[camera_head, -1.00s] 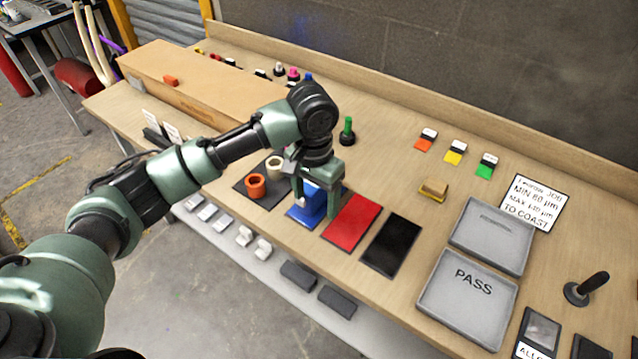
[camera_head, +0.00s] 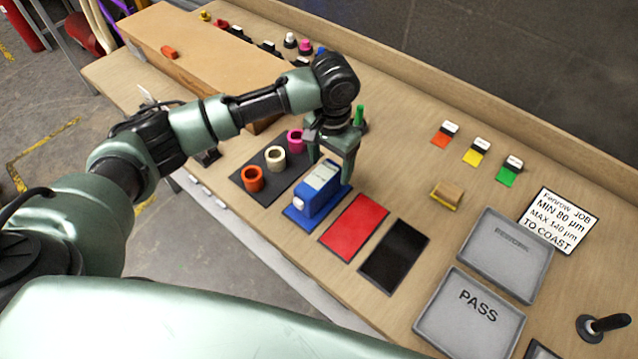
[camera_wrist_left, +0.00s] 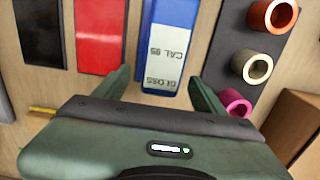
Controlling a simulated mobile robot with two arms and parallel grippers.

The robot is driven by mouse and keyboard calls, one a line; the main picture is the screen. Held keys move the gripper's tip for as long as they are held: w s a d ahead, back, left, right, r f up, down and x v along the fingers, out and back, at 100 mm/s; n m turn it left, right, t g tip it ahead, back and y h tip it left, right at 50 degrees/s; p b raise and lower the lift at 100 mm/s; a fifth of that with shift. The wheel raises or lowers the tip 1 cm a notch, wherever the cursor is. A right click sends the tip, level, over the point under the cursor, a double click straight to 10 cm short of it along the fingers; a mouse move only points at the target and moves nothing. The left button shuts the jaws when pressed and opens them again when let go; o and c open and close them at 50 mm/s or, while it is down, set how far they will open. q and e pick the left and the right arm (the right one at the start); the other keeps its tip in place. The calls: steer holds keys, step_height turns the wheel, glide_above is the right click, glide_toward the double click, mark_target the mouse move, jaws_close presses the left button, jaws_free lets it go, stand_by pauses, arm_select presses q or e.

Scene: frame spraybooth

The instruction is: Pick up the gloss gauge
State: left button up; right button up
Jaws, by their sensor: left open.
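The gloss gauge (camera_head: 317,190) is a blue block with a pale label on top, sitting on a blue mat (camera_head: 300,220) on the bench. My left gripper (camera_head: 333,170) is open at the far end of the gauge. In the left wrist view its two fingers (camera_wrist_left: 160,85) stand apart, one to each side of the gauge's near end, with nothing gripped. My right gripper is not in view.
A red panel (camera_head: 353,226) and a black panel (camera_head: 394,256) lie right of the gauge. Orange (camera_head: 252,179), cream (camera_head: 275,158) and pink (camera_head: 296,140) rings stand on a dark mat to its left. Grey trays (camera_head: 470,312) lie further right.

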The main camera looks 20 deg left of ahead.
arm_select(q)
step_height(320, 180, down, 4)
steer(key=shift+a+r+p, duration=0.1)
steer(key=shift+p, duration=0.4)
steer(key=shift+f, duration=0.3)
jaws_close()
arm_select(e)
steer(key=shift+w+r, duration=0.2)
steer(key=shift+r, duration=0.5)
arm_select(q)
steer(key=shift+r, duration=0.1)
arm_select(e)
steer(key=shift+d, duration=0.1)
